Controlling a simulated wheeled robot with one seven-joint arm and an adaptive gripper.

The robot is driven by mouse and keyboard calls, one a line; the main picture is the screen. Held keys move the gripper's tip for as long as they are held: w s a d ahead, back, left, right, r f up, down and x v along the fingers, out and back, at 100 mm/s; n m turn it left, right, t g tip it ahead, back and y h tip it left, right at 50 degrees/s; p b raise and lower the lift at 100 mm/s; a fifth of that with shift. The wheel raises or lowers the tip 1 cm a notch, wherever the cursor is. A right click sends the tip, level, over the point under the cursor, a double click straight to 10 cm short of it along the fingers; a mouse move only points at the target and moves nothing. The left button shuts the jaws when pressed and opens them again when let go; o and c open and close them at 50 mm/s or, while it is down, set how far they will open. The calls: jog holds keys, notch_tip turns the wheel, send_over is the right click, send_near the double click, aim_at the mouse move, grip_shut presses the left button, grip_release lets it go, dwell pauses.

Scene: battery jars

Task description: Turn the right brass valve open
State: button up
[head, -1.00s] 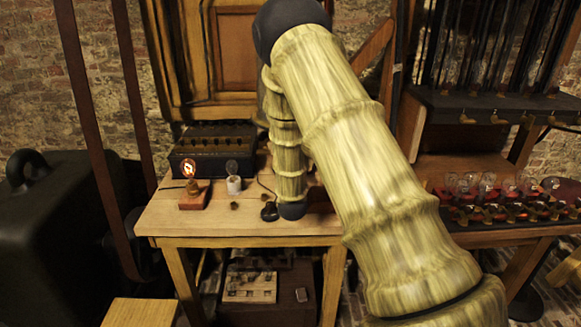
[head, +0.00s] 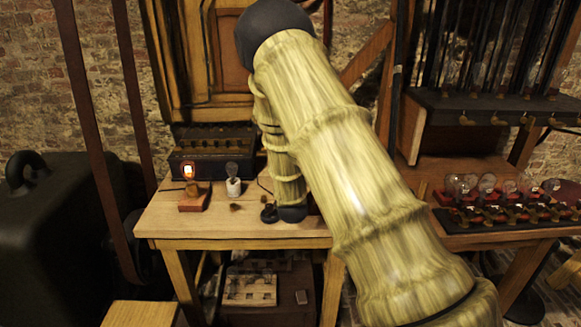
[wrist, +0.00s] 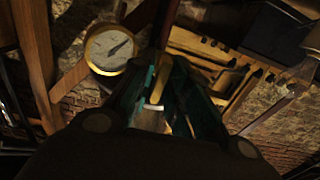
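No brass valve can be made out for certain in the head view, where my arm covers the middle of the scene and hides my gripper. In the wrist view the dark teal fingers of my gripper (wrist: 166,88) point forward with a narrow gap between them. A yellowish, brass-coloured piece (wrist: 160,84) shows in that gap. I cannot tell whether it is a valve handle, or whether the fingers touch it. A round brass-rimmed gauge (wrist: 110,49) with a pale face is left of the fingertips.
A wooden table (head: 235,225) carries a lit bulb on a red base (head: 193,200), a white-based bulb (head: 233,185) and a dark box (head: 210,165). At right stands a rack (head: 500,105) with small brass fittings, above a row of bulbs (head: 500,210). A black case (head: 60,240) is at left.

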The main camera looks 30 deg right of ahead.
jog(key=shift+o, duration=0.6)
jog(key=shift+w+r, duration=0.1)
jog(key=shift+a, duration=0.1)
jog(key=v, duration=1.2)
jog(key=shift+d, duration=0.25)
